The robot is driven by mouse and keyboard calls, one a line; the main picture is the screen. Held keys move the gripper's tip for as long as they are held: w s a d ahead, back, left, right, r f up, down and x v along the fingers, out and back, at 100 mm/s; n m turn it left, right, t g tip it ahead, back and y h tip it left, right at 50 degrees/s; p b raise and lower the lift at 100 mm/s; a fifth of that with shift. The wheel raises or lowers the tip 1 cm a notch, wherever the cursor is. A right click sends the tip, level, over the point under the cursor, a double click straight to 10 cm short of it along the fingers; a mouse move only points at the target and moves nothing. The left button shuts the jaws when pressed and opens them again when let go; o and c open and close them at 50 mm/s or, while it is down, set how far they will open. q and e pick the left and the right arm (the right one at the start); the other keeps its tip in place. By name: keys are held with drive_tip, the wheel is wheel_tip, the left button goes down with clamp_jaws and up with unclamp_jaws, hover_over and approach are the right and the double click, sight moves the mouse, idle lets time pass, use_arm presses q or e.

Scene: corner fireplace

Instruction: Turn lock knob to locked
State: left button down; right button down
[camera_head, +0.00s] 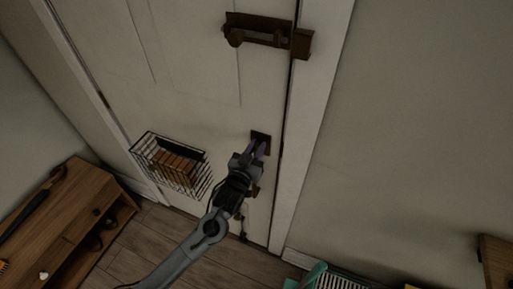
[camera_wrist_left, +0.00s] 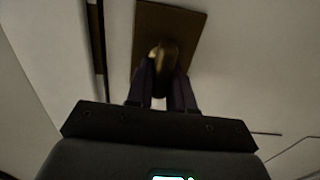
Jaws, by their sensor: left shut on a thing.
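The lock is a dark brown plate (camera_head: 261,137) on the white door, near the door's right edge. My left gripper (camera_head: 258,149) reaches up to it, and its fingers hide most of the plate in the head view. In the left wrist view, the lock plate (camera_wrist_left: 184,35) is flat against the door and a brassy knob (camera_wrist_left: 163,57) stands out from it. My left gripper's fingers (camera_wrist_left: 163,80) are shut on the knob, one on each side. The knob's exact turn is hard to tell. My right gripper is in neither view.
A brown latch (camera_head: 268,33) is mounted higher on the door (camera_head: 205,75). A wire basket (camera_head: 171,164) with brown contents hangs left of my arm. A wooden bench (camera_head: 60,215) stands at lower left. A teal-edged item (camera_head: 312,277) lies at the bottom right.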

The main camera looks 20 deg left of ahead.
use_arm(q)
drive_tip(key=shift+d+r+m+p, duration=0.15)
drive_tip(key=shift+m+p, duration=1.05)
drive_tip(key=m+p, duration=0.2)
drive_tip(key=shift+d+m, duration=0.15)
drive_tip(key=shift+m, duration=0.15)
drive_tip(key=shift+d+f+m+p, duration=0.2)
drive_tip(key=shift+m+p, duration=0.95)
drive_tip(key=shift+m, duration=1)
drive_tip(key=shift+d+f+m+p, duration=0.1)
drive_tip(key=shift+f+m+p, duration=0.25)
drive_tip(key=shift+m+p, duration=1.3)
drive_tip(key=shift+d+f+m+p, duration=0.2)
drive_tip(key=shift+m+p, duration=0.45)
drive_tip(key=shift+m, duration=1.95)
drive_tip(key=shift+a+f, duration=0.1)
